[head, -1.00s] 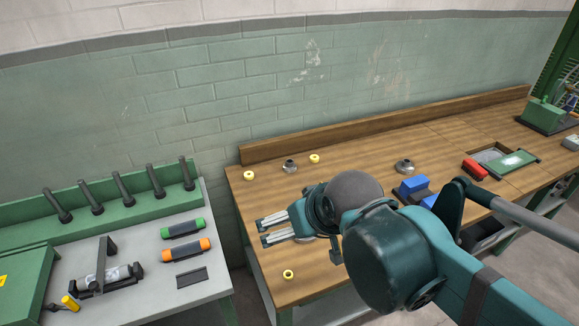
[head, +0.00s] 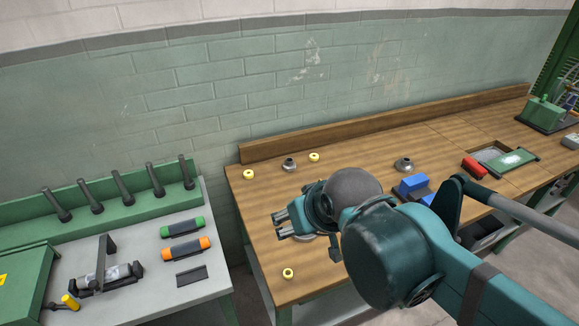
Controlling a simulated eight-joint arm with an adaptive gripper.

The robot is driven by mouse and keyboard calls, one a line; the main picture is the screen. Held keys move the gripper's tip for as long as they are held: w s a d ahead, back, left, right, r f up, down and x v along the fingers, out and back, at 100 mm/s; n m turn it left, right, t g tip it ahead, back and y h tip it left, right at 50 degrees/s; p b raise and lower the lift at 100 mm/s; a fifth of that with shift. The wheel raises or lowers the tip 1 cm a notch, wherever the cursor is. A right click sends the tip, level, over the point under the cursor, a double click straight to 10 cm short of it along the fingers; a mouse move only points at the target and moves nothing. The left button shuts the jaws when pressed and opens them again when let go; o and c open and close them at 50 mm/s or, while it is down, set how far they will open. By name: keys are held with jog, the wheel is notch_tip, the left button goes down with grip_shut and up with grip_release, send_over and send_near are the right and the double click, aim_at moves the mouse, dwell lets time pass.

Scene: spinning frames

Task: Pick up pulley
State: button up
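No part is marked as the pulley, and I cannot tell for sure which one it is. Small round metal parts sit on the wooden bench: one at the back left (head: 290,164) and one near the middle (head: 404,164). Another grey metal part (head: 304,238) shows partly beneath my gripper, which hides most of it. Small yellow rings lie at the back left (head: 248,175), at the back (head: 314,157) and near the front edge (head: 288,273). My gripper (head: 277,225) is over the left part of the bench, its fingers apart and pointing left, with nothing visible between them.
A blue block (head: 411,185) and a red block (head: 474,168) lie to the right of my gripper. A grey table (head: 215,291) with green and orange cylinders stands to the left, across a gap. The bench's left strip is mostly clear.

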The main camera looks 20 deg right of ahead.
jog(key=w+d+f+m+h+b, duration=0.1)
jog(key=w+d+f+m+h, duration=0.15)
jog(key=w, duration=0.65)
jog(key=w+d+f+m+h+b, duration=0.1)
jog(key=w+d, duration=0.3)
jog(key=w, duration=0.4)
jog(key=w+d+f+m+h+b, duration=0.1)
jog(key=w+d+m+h, duration=0.15)
jog(key=w, duration=0.65)
jog(key=m+t+h+b, duration=0.1)
jog(key=m+h+b, duration=0.2)
jog(key=m+h, duration=0.15)
send_near(291, 159)
jog(key=shift+w+d+f, duration=0.15)
jog(key=shift+d+f, duration=0.1)
jog(key=shift+d, duration=0.05)
jog(key=shift+b+x, duration=0.35)
jog(key=shift+x, duration=0.95)
jog(key=shift+b+x, duration=0.6)
jog(key=shift+x, duration=2)
